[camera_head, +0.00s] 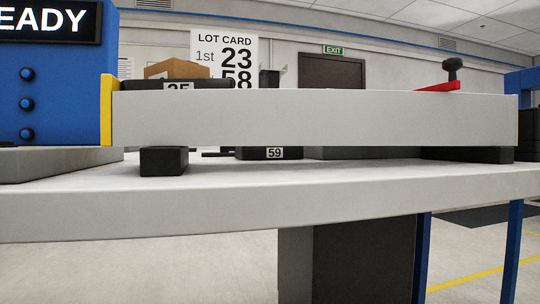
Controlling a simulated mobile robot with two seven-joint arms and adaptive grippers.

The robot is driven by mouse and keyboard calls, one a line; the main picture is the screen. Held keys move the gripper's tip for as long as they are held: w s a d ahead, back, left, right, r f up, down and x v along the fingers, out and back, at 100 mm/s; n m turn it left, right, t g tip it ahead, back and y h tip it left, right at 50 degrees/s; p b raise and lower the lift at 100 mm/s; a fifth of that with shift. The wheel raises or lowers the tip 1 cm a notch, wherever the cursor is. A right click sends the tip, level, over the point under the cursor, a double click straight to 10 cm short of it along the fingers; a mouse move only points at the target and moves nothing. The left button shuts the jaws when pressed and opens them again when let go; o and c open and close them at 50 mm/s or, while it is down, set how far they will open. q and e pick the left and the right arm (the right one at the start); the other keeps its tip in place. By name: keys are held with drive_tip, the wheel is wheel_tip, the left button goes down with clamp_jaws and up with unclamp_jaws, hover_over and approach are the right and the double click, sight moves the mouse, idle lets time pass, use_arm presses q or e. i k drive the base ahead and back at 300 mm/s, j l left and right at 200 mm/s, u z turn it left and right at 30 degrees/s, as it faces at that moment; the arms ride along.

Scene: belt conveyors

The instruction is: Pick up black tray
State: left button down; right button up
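A low black thing with a rounded edge (212,83) shows just above the conveyor's front wall, at the left. It bears a partly hidden white number label that seems to read 25 or 35. A second flat black thing with a white label 59 (252,153) lies on the table below the conveyor, near the middle. I cannot tell for certain which of them is the black tray. Their lower or rear parts are hidden. Neither of my grippers is in view.
The pale conveyor wall (310,120) spans the view above a grey table (300,195). A black block (163,161) stands below it. A blue machine (55,100) is at left, a brown box (177,69) behind. A red part (430,87) with a black knob is at right.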

sight(242, 153)
drive_tip(key=i+l+z, duration=0.7)
drive_tip(key=i+l, duration=0.1)
drive_tip(key=l, duration=0.05)
